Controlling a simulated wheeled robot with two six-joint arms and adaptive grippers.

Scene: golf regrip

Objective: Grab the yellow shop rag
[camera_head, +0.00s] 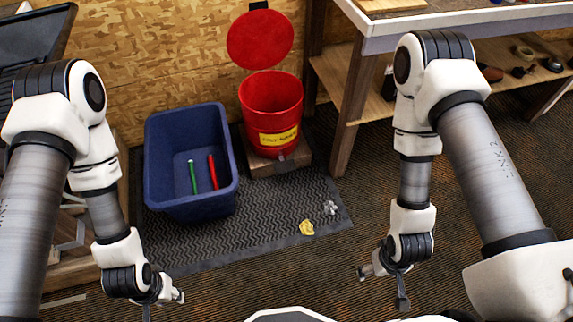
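The yellow shop rag (307,227) is a small crumpled piece lying on the dark ribbed floor mat (270,222), near its front right edge. My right gripper (384,287) hangs to the right of the rag and lower in the picture, apart from it. Its fingers are spread and nothing shows between them. My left gripper (164,304) is at the lower left, far from the rag. Its fingers look apart and empty, with one partly at the bottom edge.
A grey crumpled rag (331,208) lies just right of and behind the yellow one. A blue bin (160,180) holds a green and a red stick. A red can (262,98) with its lid up stands behind. A workbench (375,45) is at back right.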

